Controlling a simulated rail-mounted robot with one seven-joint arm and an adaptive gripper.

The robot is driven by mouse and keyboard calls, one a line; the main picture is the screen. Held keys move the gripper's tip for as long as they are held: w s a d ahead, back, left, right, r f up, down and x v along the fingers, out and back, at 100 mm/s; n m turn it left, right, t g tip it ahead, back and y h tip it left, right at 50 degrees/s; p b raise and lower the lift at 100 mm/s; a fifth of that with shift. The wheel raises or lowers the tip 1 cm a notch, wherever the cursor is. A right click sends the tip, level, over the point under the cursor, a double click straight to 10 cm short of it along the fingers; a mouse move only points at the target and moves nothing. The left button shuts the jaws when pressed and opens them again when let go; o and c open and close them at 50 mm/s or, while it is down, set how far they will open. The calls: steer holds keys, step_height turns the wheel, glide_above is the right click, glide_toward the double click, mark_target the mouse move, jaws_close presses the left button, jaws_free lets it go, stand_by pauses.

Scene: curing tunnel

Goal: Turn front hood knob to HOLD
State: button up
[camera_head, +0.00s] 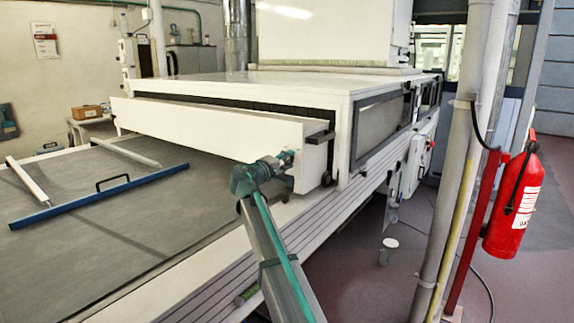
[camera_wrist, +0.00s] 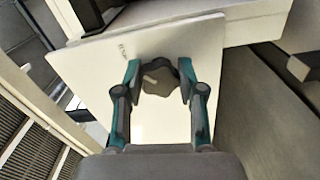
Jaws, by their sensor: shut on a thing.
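The front hood knob (camera_wrist: 160,78) is a dark, lobed knob on a white panel (camera_wrist: 85,65) in the wrist view. It has a lighter mark on its left part. Small dark lettering shows on the panel to its upper left, too small to read. My gripper (camera_wrist: 160,85) is shut on the knob, with one teal finger on each side. In the head view my gripper (camera_head: 285,158) is at the right end of the white hood front (camera_head: 205,128). The knob cannot be made out there, and I cannot tell which setting it points to.
A grey belt bed (camera_head: 100,240) lies in front of the hood, with a blue-edged frame (camera_head: 100,196) on it. A pole (camera_head: 455,170) and a red fire extinguisher (camera_head: 515,205) stand to the right. A small cup-like object (camera_head: 389,247) is on the floor.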

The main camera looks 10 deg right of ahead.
stand_by(0.3)
steer(key=o, duration=1.2)
steer(key=shift+c, duration=0.2)
steer(key=v, duration=1.2)
